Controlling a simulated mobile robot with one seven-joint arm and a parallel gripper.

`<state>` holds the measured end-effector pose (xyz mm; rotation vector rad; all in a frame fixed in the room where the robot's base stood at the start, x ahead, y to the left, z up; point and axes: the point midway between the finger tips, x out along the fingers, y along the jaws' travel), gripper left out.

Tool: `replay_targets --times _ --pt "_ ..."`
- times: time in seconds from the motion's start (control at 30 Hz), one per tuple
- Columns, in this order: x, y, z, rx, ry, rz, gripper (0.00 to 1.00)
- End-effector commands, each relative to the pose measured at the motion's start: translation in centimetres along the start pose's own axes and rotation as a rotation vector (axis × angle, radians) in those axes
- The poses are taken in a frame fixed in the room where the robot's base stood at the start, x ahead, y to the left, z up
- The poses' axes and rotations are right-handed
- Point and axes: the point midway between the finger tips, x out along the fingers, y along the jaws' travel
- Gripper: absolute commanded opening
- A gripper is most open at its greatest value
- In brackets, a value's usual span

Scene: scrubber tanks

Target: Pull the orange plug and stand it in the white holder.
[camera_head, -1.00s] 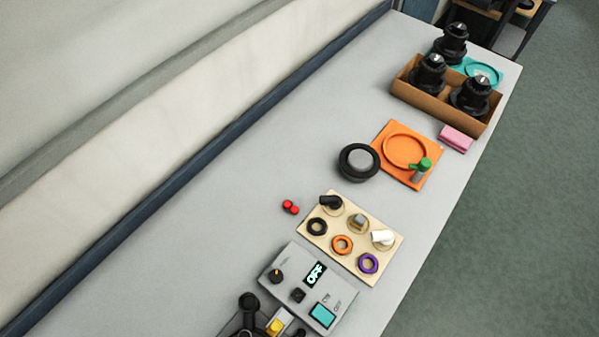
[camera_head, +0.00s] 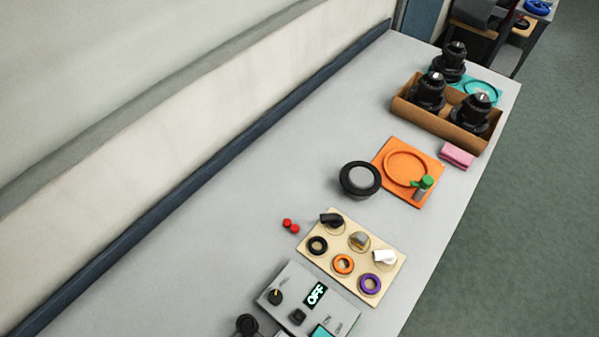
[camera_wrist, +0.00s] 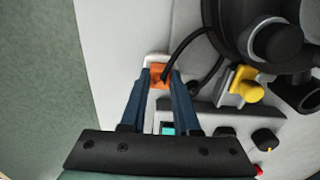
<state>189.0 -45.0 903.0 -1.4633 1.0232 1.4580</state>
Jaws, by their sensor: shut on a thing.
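The orange plug (camera_wrist: 160,76) sits between the blue fingertips of my gripper (camera_wrist: 161,82) in the wrist view. My gripper is shut on it. A black cable runs from beside the plug up to the right. A white piece (camera_wrist: 154,60), which looks like the white holder, shows just past the plug and around its far edge. I cannot tell whether the plug stands in it or is only above or beside it. Neither my gripper nor the orange plug shows in the head view.
A yellow plug (camera_wrist: 247,84) and a large black round unit (camera_wrist: 232,22) are right of my gripper. The grey control box (camera_head: 276,315) reads OFF; its knob (camera_wrist: 263,139) is close by. A ring board (camera_head: 329,257) lies beyond. The bench edge is near on the left in the wrist view.

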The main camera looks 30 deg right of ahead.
Motion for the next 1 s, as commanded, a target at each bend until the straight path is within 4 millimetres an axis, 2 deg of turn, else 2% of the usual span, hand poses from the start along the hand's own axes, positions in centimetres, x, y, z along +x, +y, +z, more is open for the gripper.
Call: replay_targets --times 0.17,0.2,0.37,0.57,0.77,1.0 --pt "0.15 0.09 0.1 0.0 -0.002 0.002 0.0" --pt "0.16 0.1 0.1 0.0 -0.002 0.002 0.35" --pt "0.13 0.09 0.09 0.0 -0.002 0.002 0.64" --pt "0.09 0.07 0.07 0.0 -0.002 0.002 0.65" --pt "0.08 0.06 0.06 0.0 -0.001 0.002 0.95" --pt "0.07 0.06 0.06 0.0 -0.001 0.001 0.95"
